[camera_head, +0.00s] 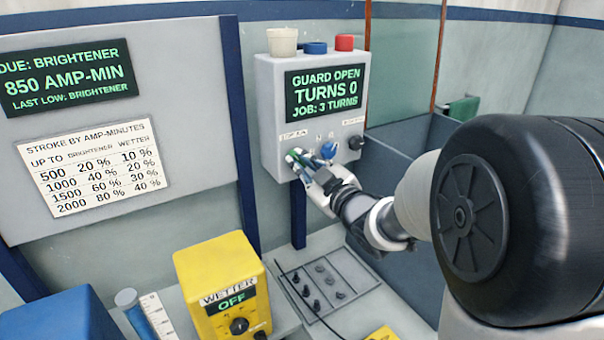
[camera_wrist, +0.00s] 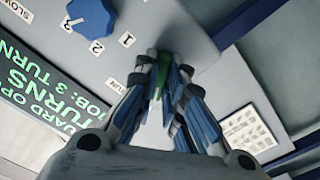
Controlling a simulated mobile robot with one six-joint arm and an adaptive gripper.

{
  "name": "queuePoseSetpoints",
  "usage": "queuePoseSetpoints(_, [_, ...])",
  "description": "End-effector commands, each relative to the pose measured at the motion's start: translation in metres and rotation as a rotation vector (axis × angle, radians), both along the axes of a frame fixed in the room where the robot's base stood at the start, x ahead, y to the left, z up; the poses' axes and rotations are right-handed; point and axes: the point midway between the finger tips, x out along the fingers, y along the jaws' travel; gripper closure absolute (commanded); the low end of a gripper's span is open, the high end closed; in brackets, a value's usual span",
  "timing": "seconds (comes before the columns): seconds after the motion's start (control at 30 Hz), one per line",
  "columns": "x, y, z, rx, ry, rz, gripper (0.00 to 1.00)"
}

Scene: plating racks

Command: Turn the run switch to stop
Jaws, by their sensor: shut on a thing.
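The grey control box (camera_head: 270,110) hangs on a blue post, its screen (camera_head: 326,92) reading "GUARD OPEN, TURNS 0, JOB: 3 TURNS". A green switch knob (camera_head: 293,156) is at the lower left of its face. My gripper (camera_head: 302,168) is at this knob, its fingers closed around it. In the wrist view, the green knob (camera_wrist: 155,88) shows between the blue-padded fingers of my gripper (camera_wrist: 163,78). The fingers hide most of the knob, so its pointing direction cannot be told. Small labels beside it are hard to read.
Right of the green knob are a blue dial (camera_head: 328,150) and a black knob (camera_head: 355,142). A white cup (camera_head: 283,42), blue cap (camera_head: 315,48) and red cap (camera_head: 344,43) top the box. A yellow wetter unit (camera_head: 215,275) reading "OFF" stands below left.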

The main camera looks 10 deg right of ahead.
Motion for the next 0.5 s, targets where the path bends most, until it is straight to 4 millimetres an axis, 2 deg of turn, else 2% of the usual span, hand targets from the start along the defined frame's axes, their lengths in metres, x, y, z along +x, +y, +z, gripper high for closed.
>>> queuePoseSetpoints(0.5, [-0.0001,-0.0001,0.0002,-0.052,-0.016,-0.001,1.0])
